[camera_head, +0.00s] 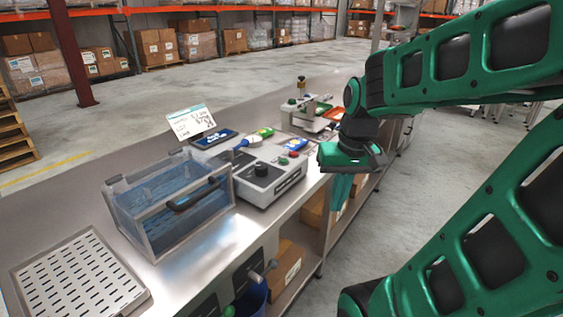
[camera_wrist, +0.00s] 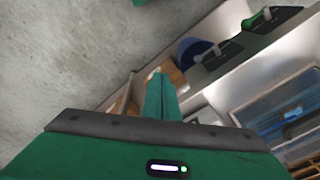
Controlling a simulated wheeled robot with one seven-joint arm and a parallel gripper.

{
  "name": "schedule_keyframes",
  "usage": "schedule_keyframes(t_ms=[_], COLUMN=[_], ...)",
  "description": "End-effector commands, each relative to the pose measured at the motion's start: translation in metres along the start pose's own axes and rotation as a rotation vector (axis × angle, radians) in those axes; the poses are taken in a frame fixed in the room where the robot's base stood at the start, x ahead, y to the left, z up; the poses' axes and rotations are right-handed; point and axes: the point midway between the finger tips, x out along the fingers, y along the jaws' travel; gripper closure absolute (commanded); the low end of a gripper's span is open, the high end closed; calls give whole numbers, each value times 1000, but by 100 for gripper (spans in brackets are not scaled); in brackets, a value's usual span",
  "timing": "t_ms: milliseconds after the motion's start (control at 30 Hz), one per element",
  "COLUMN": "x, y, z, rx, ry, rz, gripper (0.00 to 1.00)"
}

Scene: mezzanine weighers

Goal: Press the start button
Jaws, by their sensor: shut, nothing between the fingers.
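A light grey control box (camera_head: 268,187) with a black knob (camera_head: 261,169) stands on the steel bench. My gripper (camera_head: 341,191) is to the right of the box, past the bench's front edge, pointing down and apart from the buttons. Its fingers are together and empty, and they also show in the wrist view (camera_wrist: 160,98). The buttons are not visible in the wrist view.
A clear blue-tinted tank (camera_head: 150,222) with a black handle stands left of the box, and a slotted tray (camera_head: 80,275) lies at the front left. A second device (camera_head: 306,121) and a sign (camera_head: 191,122) stand behind. Cartons (camera_head: 290,265) sit on the shelf below.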

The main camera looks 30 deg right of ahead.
Motion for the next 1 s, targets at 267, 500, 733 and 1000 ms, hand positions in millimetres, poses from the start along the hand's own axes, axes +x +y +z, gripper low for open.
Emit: schedule_keyframes(t_ms=[267,500,733,1000], x=[-15,-39,-52,-53], y=[-56,-86,-92,-92], z=[-156,-244,-268,-268], rx=[-85,-124,-132,-133], ry=[214,359,408,409], rz=[-226,-461,-550,-552], gripper=[100,100,100,100])
